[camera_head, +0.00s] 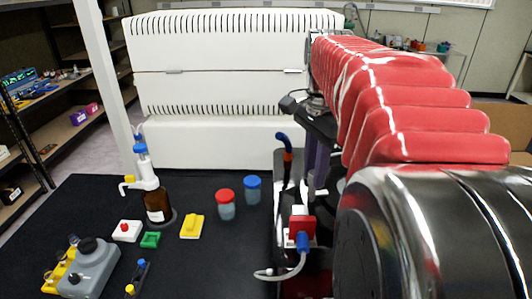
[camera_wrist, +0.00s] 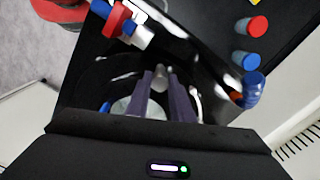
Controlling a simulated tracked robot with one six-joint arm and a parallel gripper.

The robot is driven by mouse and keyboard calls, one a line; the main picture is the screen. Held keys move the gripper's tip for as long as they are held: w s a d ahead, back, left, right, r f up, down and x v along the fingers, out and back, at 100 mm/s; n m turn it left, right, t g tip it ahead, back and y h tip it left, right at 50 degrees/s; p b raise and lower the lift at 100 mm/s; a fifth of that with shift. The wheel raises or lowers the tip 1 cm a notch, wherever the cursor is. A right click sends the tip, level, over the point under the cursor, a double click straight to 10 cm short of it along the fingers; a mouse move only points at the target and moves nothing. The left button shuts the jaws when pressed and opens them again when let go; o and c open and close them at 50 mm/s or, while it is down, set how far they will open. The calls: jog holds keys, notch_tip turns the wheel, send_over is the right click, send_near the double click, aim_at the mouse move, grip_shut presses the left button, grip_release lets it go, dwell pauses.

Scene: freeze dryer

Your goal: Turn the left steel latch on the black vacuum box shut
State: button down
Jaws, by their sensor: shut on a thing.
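The black vacuum box (camera_head: 281,168) stands on the dark bench, partly hidden behind my arm in the head view. In the wrist view its glossy black top (camera_wrist: 98,74) lies below my gripper. My gripper (camera_wrist: 162,88) has two purple fingers, one on each side of a steel latch (camera_wrist: 160,76), and is shut on it. In the head view the gripper (camera_head: 316,172) points down over the box, with the grey latch by its tips. I cannot tell how far the latch is turned. The other latch cannot be made out.
A red and blue fitting (camera_head: 302,228) with a pale hose is close in front of my gripper. A blue and orange tube (camera_head: 285,150) rises to its left. Red-capped (camera_head: 226,207) and blue-capped (camera_head: 252,191) jars and a brown bottle (camera_head: 157,205) stand left on the bench.

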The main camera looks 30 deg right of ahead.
jog(key=shift+w+a, duration=0.1)
jog(key=shift+w, duration=0.05)
jog(key=c, duration=1.6)
grip_release()
jog(key=shift+o, duration=0.2)
notch_tip(320, 180, up, 14)
jog(key=shift+f, duration=0.15)
jog(key=s+a+f+n+t, duration=0.2)
jog(key=a+f+n, duration=0.7)
jog(key=a+f, duration=0.2)
jog(key=s+a+f+n+t, duration=0.2)
jog(key=a+f+n+t, duration=0.1)
jog(key=a+f+n, duration=0.7)
notch_tip(320, 180, down, 2)
jog(key=shift+s+a+f+n+t, duration=0.1)
jog(key=shift+s+a+n+t, duration=0.2)
jog(key=shift+a, duration=0.65)
